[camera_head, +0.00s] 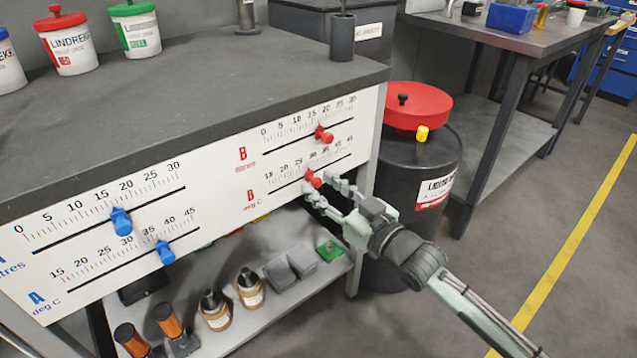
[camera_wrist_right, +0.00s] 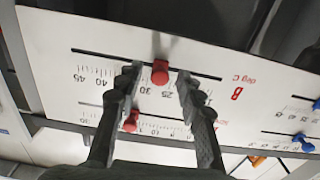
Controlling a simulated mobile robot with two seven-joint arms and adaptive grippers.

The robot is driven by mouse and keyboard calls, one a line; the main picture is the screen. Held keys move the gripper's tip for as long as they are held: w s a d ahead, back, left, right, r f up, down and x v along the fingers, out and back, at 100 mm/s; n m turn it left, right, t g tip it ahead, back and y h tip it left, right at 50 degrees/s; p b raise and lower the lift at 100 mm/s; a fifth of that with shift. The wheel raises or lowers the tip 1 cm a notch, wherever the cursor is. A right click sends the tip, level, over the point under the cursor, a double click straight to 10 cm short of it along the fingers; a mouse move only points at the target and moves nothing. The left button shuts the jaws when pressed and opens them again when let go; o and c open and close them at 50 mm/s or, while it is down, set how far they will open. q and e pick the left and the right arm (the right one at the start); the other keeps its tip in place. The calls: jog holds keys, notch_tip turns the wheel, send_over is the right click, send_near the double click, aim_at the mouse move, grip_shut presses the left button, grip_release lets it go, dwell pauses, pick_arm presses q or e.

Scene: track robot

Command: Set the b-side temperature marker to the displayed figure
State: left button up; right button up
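The white panel (camera_head: 225,178) carries four slider scales. The b-side temperature marker is the red knob (camera_head: 314,179) on the lower B scale, marked deg C. It also shows in the right wrist view (camera_wrist_right: 160,72), where it sits between the 25 and 30 marks. My right gripper (camera_head: 326,188) is in front of the panel, reaching in from the right. Its open fingers (camera_wrist_right: 158,80) lie on either side of the knob, with gaps visible in the wrist view. No separate display figure can be read. My left gripper is out of view.
Another red knob (camera_head: 323,134) sits on the upper B scale, close above. Two blue knobs (camera_head: 121,222) (camera_head: 165,253) sit on the A scales. A low shelf (camera_head: 275,308) holds bottles and blocks. A dark drum (camera_head: 415,165) with a red funnel stands right of the panel.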

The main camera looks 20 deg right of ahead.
jog(key=shift+w+a, duration=0.25)
jog(key=shift+w, duration=0.4)
grip_shut()
